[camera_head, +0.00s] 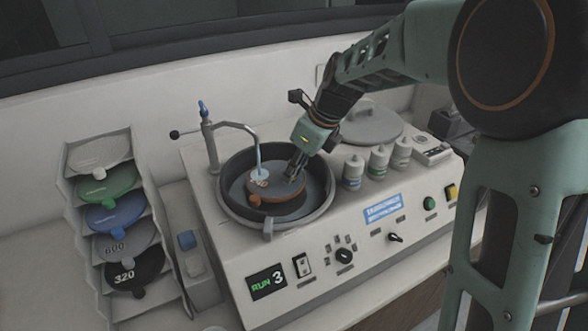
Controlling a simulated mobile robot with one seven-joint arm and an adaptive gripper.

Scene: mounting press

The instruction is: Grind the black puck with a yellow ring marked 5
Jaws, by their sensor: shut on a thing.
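My gripper (294,174) reaches down into the round bowl (229,205) of the grinding machine (310,253). Its fingers are shut on a small dark thing, most likely the puck, low over the right part of the brown grinding disc (281,192). The puck is mostly hidden by the fingers; its yellow ring and mark cannot be made out, nor whether it touches the disc. Water falls from the bent spout (240,126) onto the disc, left of my gripper, with a pale splash there. The display (267,282) reads RUN 3.
A rack (77,236) at the left holds several discs, including a grey 600 and a black 320 (134,267). Several bottles (378,163) and a round grey lid (371,127) stand right of the bowl. Knobs, a green button (429,203) and a yellow one line the panel.

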